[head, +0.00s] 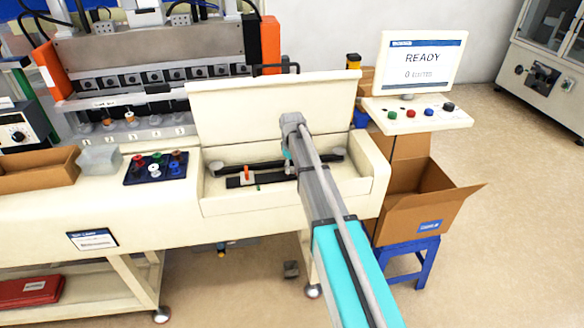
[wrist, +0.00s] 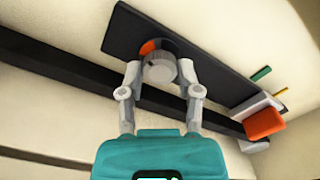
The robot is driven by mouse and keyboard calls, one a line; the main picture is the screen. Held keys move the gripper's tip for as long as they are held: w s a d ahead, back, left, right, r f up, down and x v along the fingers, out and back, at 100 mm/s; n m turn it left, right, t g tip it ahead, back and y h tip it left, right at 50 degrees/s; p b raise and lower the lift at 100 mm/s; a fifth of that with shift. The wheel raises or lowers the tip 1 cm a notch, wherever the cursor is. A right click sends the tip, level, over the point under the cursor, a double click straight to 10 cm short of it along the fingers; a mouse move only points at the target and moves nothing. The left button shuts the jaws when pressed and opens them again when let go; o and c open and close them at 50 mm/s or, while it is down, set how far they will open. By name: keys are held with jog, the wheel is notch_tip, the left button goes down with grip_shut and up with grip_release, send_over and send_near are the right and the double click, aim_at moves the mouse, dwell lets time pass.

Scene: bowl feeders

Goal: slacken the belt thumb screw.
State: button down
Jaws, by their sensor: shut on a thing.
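The belt thumb screw (wrist: 161,70) is a round grey knob on a flat dark plate (wrist: 120,35), with an orange patch showing behind it. My gripper (wrist: 158,75) has one finger on each side of the knob and is shut on it. In the head view my gripper (head: 290,165) reaches down into the open cream housing; the screw cannot be made out there. A long black belt or bar (wrist: 65,75) runs alongside the plate, passing under my fingers.
An orange lever (wrist: 263,122) on a white block stands near the plate; it also shows in the head view (head: 247,174). The raised cream lid (head: 240,105) stands behind. A dark tray of coloured knobs (head: 140,178) lies left, and a cardboard box (head: 415,210) stands right.

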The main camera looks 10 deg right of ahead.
jog(key=shift+n, duration=1.6)
jog(key=shift+c, duration=1.5)
grip_release()
jog(key=shift+m, duration=0.5)
